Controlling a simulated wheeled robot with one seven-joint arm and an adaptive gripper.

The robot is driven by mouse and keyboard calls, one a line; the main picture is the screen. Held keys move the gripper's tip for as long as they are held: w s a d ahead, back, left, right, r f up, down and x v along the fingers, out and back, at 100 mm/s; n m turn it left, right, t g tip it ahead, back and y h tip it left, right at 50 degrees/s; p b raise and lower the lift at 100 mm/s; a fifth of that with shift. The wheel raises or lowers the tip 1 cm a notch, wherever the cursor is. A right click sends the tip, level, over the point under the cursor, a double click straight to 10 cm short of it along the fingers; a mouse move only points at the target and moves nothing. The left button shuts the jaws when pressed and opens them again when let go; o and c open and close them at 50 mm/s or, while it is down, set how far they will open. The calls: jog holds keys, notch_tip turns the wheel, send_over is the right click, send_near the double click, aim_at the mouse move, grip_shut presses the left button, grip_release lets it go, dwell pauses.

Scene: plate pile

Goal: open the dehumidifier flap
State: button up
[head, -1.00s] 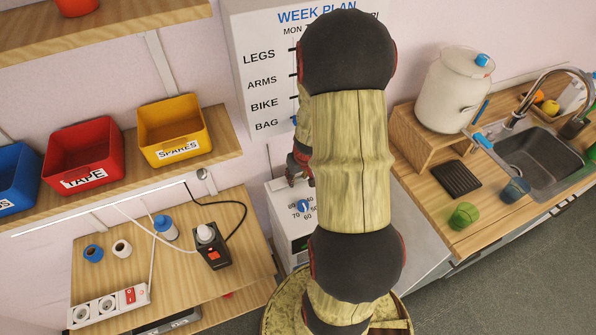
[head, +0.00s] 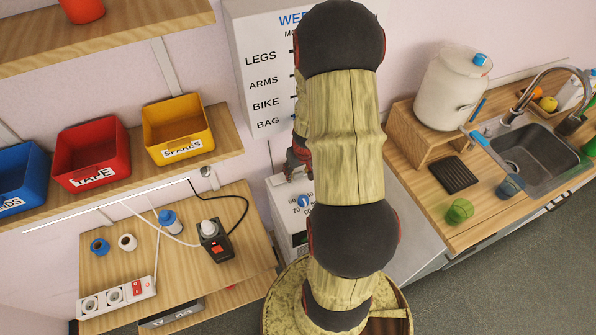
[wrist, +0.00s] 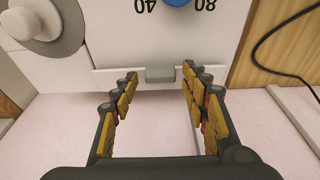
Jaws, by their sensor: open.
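The dehumidifier is a white box (head: 284,218) with a blue dial knob (head: 304,201), partly behind my arm in the head view. In the wrist view its face appears upside down, with the blue knob (wrist: 177,2) at the top edge. A white flap strip (wrist: 110,79) runs across the face below the numbers, with a small grey tab (wrist: 160,74) at its middle. It looks shut. My gripper (wrist: 160,82) is open, with its fingertips on either side of the tab; I cannot tell whether they touch it. The gripper (head: 298,165) is mostly hidden in the head view.
A grey round part (wrist: 47,22) is left of the numbers in the wrist view. A wooden table (head: 130,290) with a power strip (head: 117,297) and a black cable stands left of the dehumidifier. The sink counter (head: 480,235) is at the right. A week-plan board (head: 262,75) hangs behind.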

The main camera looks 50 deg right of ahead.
jog(key=shift+r, duration=0.1)
jog(key=v, duration=1.1)
jog(key=shift+r, duration=0.4)
jog(key=shift+s+a, duration=0.1)
